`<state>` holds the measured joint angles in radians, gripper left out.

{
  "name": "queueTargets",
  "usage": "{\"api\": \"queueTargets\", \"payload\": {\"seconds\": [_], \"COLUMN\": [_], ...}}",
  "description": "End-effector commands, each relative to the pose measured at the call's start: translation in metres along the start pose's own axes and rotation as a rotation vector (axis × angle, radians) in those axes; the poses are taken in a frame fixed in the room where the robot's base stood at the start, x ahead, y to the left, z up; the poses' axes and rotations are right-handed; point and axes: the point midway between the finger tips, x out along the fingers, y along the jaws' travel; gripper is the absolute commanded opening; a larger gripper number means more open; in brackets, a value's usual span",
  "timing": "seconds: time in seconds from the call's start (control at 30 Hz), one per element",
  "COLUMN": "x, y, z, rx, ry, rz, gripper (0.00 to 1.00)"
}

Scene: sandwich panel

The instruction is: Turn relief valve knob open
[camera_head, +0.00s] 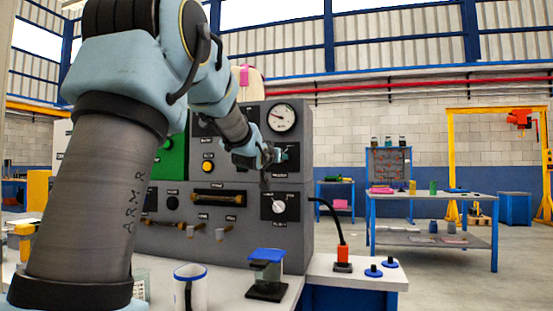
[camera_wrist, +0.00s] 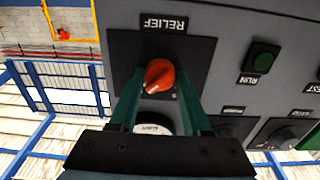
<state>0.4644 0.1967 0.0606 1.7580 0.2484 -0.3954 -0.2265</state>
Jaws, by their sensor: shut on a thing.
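The relief valve knob (camera_wrist: 159,76) is orange-red and round, with a white pointer mark toward its lower left in the wrist view. It sits on a dark square plate (camera_wrist: 199,52) beside a label reading RELIEF (camera_wrist: 164,23). My gripper (camera_wrist: 160,84) has its two teal fingers on either side of the knob and is shut on it. In the head view my gripper (camera_head: 276,156) is at the upper right of the grey panel (camera_head: 300,142), and it hides the knob there.
A round gauge (camera_head: 281,117) is just above my gripper, and a white dial (camera_head: 279,206) is below it. A green button (camera_wrist: 262,58) is near the knob. A mug (camera_head: 190,287) and a blue-topped stand (camera_head: 267,272) are on the bench in front.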

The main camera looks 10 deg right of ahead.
Motion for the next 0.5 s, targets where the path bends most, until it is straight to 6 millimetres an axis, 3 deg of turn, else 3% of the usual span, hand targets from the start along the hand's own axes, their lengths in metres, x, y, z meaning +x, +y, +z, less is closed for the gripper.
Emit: {"api": "queueTargets", "payload": {"seconds": [0.03,0.3,0.5], "x": [0.0001,0.0,-0.0001], "y": [-0.0004,-0.0002,-0.0001], "z": [0.0011,0.0005,0.0001], "rx": [0.001,0.0,0.0], "ry": [-0.002,-0.001,0.0], "rz": [-0.001,0.0,0.0], "gripper": [0.49,0.78,0.78]}}
